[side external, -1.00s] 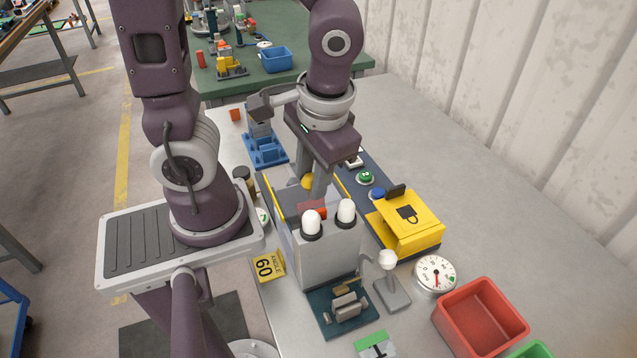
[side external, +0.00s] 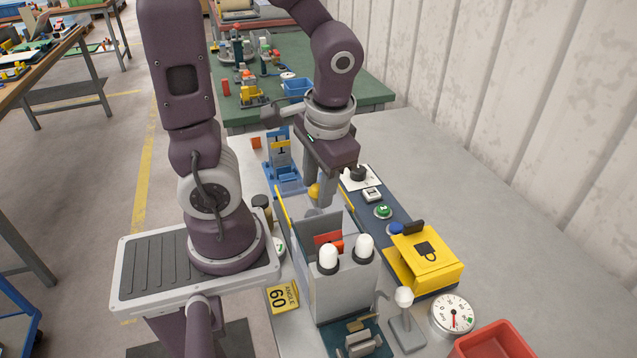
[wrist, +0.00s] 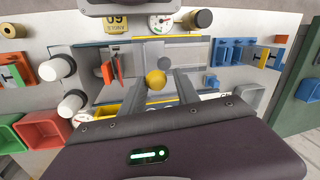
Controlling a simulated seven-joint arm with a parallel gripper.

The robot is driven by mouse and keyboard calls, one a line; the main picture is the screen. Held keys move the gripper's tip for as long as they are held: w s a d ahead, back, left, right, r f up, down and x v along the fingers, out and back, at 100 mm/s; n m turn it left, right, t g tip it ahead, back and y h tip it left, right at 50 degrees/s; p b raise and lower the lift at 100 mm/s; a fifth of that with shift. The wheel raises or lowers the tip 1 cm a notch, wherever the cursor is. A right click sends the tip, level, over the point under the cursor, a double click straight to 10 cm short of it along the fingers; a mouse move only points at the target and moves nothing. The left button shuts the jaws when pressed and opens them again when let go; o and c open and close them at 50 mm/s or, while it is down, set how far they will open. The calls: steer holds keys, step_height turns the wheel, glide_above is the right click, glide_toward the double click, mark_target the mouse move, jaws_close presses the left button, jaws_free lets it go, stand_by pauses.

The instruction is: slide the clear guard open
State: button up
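The clear guard is a see-through pane that is hard to make out. Its yellow ball knob (side external: 314,191) shows at the far end of the grey machine (side external: 342,286), and also in the wrist view (wrist: 155,79). My gripper (side external: 319,202) points down at the knob with two grey fingers apart. In the wrist view, my gripper (wrist: 163,82) has the knob showing between the fingertips. I cannot tell whether either finger touches it. The pane's edges are partly hidden by my fingers and the machine.
Two white-capped posts (side external: 328,258) stand on the machine's near end, with a red part (side external: 328,240) behind them. A yellow lock box (side external: 424,257) and a green button (side external: 383,211) are to the right. A blue fixture (side external: 283,172) stands behind. The table's right side is clear.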

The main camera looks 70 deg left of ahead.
steer(key=r, duration=0.2)
steer(key=d+r, duration=0.1)
steer(key=r, duration=0.4)
steer(key=shift+w+d, duration=0.15)
